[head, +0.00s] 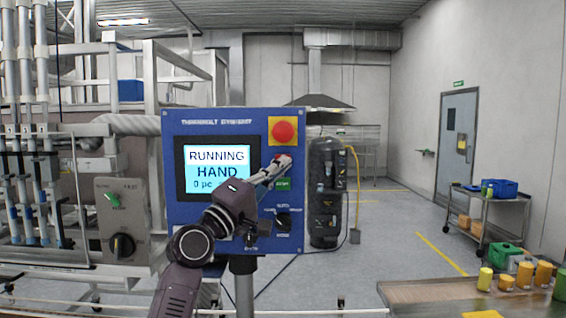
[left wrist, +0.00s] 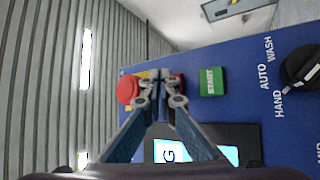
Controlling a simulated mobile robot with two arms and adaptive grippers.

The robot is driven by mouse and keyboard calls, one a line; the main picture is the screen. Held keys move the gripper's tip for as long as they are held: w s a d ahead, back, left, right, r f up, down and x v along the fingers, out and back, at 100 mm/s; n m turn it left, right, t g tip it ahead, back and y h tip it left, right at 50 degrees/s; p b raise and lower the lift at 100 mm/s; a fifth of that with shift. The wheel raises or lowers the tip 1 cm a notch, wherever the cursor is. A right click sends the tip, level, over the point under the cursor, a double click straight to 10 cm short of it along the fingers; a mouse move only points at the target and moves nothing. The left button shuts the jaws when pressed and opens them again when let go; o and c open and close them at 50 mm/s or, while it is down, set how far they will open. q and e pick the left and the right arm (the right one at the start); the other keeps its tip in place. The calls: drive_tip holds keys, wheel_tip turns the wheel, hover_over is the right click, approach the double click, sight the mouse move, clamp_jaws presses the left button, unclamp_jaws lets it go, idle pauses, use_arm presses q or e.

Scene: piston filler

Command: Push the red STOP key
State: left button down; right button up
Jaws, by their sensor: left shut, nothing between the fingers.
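The blue control panel (head: 175,235) carries a screen (head: 215,158) reading "RUNNING" and "HAND". The red STOP key (head: 281,157) sits below the large red mushroom button (head: 283,132) and above the green START key (head: 283,184). My left gripper (head: 286,161) is shut and empty, its tips in front of the STOP key and partly covering it. In the left wrist view the fingertips (left wrist: 162,76) lie between the mushroom button (left wrist: 128,90) and the START key (left wrist: 212,82). A sliver of red STOP key (left wrist: 181,82) shows behind them. I cannot tell whether they touch it.
A black selector knob (head: 283,221) is low on the panel; it also shows in the left wrist view (left wrist: 302,67). Filler machinery stands at left. A table (head: 425,293) with yellow containers is at front right, and a cart (head: 497,213) behind it. Floor between is clear.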

use_arm(q)
drive_tip(key=shift+w, duration=0.15)
drive_tip(key=shift+w, duration=0.3)
drive_tip(key=shift+w+b, duration=0.35)
drive_tip(key=shift+b, duration=0.15)
idle(0.5)
drive_tip(key=shift+s+r, duration=0.1)
drive_tip(key=shift+s+p, duration=0.5)
drive_tip(key=shift+s, duration=0.25)
